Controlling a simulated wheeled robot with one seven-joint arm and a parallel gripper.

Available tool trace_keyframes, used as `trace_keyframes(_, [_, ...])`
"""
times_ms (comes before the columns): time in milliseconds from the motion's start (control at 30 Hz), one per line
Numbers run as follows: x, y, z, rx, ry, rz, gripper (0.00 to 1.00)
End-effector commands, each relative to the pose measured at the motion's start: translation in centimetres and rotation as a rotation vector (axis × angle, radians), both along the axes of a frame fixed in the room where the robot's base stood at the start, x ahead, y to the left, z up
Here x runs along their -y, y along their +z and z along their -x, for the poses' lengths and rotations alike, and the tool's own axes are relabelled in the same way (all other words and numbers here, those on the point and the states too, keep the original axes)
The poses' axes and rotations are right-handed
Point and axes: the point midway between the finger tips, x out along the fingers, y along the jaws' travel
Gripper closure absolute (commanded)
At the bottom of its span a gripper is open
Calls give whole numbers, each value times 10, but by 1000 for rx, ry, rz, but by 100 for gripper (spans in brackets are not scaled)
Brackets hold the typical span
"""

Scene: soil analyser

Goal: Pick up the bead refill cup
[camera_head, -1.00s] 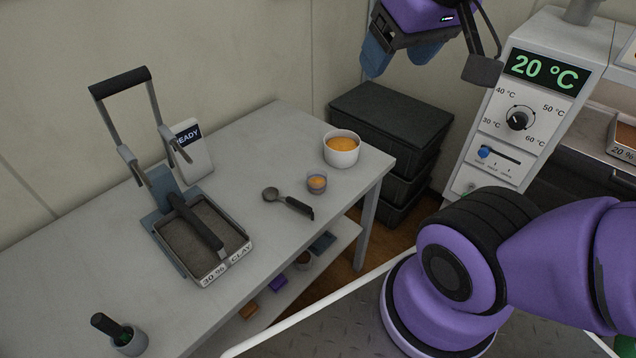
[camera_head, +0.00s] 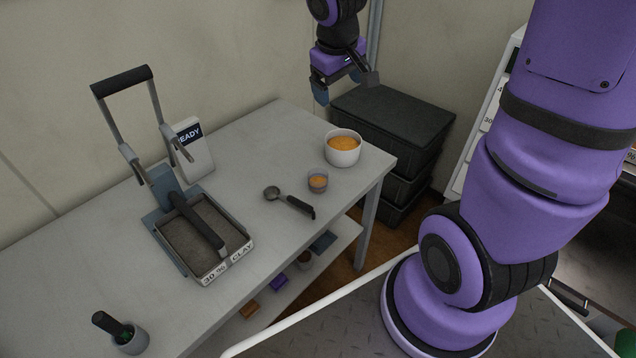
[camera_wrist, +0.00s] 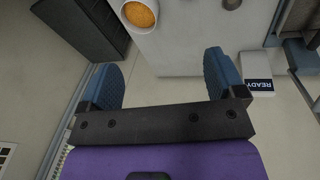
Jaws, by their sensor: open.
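My gripper (camera_head: 335,88) hangs open and empty above and beyond the table's far right end, higher than both vessels.
A press with a soil tray (camera_head: 201,240) and a READY display (camera_head: 190,148) stand left on the table (camera_head: 258,150). Black crates (camera_head: 392,125) are stacked beyond its right end. A grey pot (camera_head: 128,341) with a dark-handled tool stands front left.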

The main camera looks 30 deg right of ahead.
Motion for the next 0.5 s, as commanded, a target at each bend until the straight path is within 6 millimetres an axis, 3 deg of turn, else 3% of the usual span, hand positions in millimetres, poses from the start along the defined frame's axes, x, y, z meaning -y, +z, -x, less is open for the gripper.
trace_keyframes(200, [6, -64, -33, -75, 55, -17, 11])
trace_keyframes(500, [6, -158, -60, -156, 133, -85, 11])
